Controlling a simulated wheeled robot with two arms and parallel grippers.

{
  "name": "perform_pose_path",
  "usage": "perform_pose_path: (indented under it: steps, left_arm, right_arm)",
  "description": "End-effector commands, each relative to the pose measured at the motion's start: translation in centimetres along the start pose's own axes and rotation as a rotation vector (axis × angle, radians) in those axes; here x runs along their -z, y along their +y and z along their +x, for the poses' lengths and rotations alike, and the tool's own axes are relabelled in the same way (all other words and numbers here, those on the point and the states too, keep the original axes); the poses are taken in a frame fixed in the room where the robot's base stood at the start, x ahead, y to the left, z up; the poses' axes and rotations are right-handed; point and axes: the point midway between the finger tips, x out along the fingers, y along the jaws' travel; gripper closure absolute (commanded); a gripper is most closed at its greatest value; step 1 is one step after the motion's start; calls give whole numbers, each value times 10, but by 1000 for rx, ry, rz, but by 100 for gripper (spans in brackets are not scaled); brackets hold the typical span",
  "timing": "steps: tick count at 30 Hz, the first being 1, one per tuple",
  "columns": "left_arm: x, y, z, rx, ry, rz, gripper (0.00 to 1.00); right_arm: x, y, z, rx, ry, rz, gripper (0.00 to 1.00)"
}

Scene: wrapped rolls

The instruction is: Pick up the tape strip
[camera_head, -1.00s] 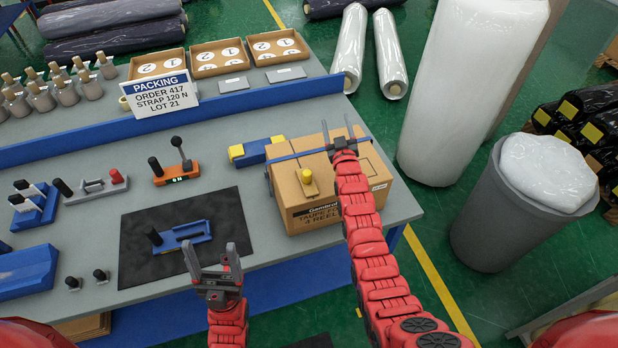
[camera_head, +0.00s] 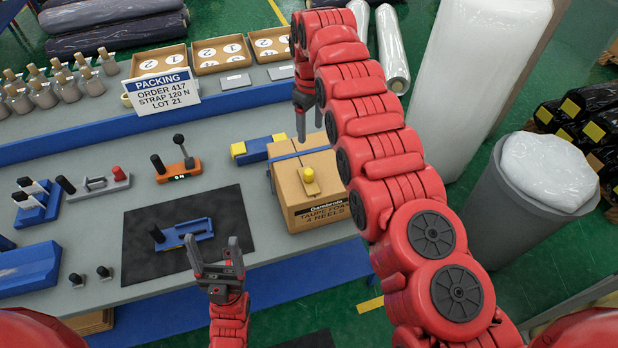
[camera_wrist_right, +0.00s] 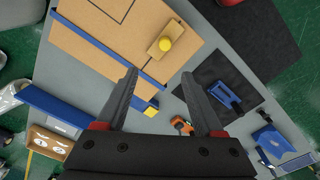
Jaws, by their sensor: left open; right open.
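No thing is plainly marked as the tape strip. A flat blue strap (camera_head: 302,154) runs across the top of the taupe cardboard box (camera_head: 317,212), and it also shows in the right wrist view (camera_wrist_right: 110,46). A blue block with yellow ends (camera_head: 257,149) lies just left of the box. My right gripper (camera_head: 310,132) is open and empty, pointing down above the box's far left area.
A tan block with a yellow knob (camera_head: 308,181) sits on the box. A blue tool (camera_head: 186,234) lies on the black mat (camera_head: 150,262). An orange lever device (camera_head: 176,170) stands behind the mat. A long blue rail (camera_head: 100,127) crosses the table before the trays.

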Motion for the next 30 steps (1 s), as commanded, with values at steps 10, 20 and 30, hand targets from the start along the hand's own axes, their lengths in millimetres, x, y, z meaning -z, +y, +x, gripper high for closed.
perform_pose_path:
  steps: [10,20,30]
  left_arm:
    - [-10,3,-57,0,0,0,26]
    - [-14,4,-81,0,0,0,26]
    - [-11,3,-64,0,0,0,26]
  right_arm:
    - [-6,-6,55,15,-20,-8,31]
    - [-8,-6,99,17,-24,-6,31]
    - [-6,-9,123,17,-21,-7,31]
